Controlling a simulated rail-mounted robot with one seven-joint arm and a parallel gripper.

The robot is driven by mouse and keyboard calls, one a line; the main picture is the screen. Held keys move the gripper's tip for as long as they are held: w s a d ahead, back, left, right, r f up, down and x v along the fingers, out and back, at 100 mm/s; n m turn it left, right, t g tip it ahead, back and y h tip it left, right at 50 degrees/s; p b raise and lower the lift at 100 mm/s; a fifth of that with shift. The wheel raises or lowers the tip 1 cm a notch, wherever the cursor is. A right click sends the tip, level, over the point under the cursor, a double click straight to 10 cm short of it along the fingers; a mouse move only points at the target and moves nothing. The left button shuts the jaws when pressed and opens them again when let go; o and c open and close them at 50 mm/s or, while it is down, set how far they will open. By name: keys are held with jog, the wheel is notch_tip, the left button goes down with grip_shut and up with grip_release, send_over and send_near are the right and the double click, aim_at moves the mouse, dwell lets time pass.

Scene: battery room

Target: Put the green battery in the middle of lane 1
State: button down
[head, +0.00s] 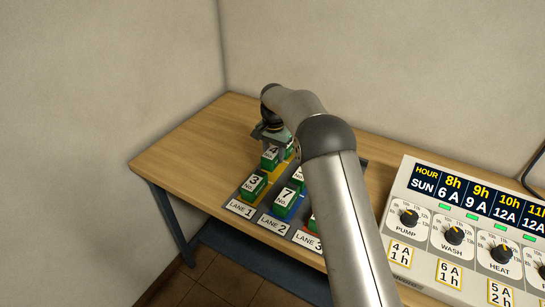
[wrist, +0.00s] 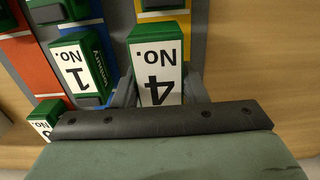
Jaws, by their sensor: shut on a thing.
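My gripper (head: 274,148) is at the back part of lane 1 and is shut on a green battery marked No. 4 (head: 269,158). In the wrist view the No. 4 battery (wrist: 157,72) stands upright between the two fingers (wrist: 160,92), its white label upside down. It is in line with the yellow strip of lane 1 (wrist: 164,15). I cannot tell whether its base touches the strip. A green No. 3 battery (head: 252,187) stands at the front of lane 1, by the lane 1 label (head: 240,208). Yellow strip (head: 276,176) shows between the two batteries.
A No. 7 battery (head: 286,200) stands at the front of blue lane 2. A No. 1 battery (wrist: 76,68) is close beside my gripper in lane 2. Another battery (wrist: 46,115) is farther left. A control panel (head: 470,230) stands at right. The table's left side (head: 190,150) is clear.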

aim_at(273, 148)
jog(key=shift+w+a+f, duration=0.2)
jog(key=shift+w+f, duration=0.35)
jog(key=shift+w, duration=0.05)
jog(key=shift+f+p, duration=0.45)
jog(key=shift+f, duration=1.2)
jog(key=shift+f, duration=0.1)
jog(key=c, duration=0.9)
grip_release()
jog(key=shift+f, duration=0.1)
jog(key=shift+o, duration=0.2)
notch_tip(273, 148, up, 12)
jog(key=shift+r+b, duration=0.25)
jog(key=shift+b, duration=0.65)
